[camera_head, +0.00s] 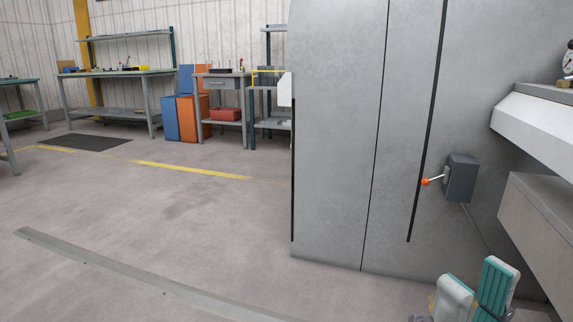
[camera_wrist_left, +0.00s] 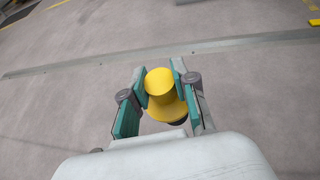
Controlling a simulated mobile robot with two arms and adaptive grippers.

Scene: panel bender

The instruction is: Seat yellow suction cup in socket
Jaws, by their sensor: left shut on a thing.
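The yellow suction cup (camera_wrist_left: 162,95) is in the left wrist view, between the teal pads of my left gripper (camera_wrist_left: 163,80). My left gripper is shut on it, and its round yellow top faces the camera above a wider yellow flange. A dark part shows under the flange. Grey floor is behind the cup. My left gripper is not in the head view. My right gripper (camera_head: 478,273) is at the bottom right of the head view, its two teal-padded fingers apart with nothing seen between them. I cannot see the socket in either view.
A large grey machine cabinet (camera_head: 335,130) fills the right, with an orange-tipped lever box (camera_head: 460,178) on it. Workbenches (camera_head: 118,73), blue and orange bins (camera_head: 187,118) and a red box (camera_head: 226,114) stand at the back. The floor at left is open, crossed by a metal strip (camera_head: 130,278).

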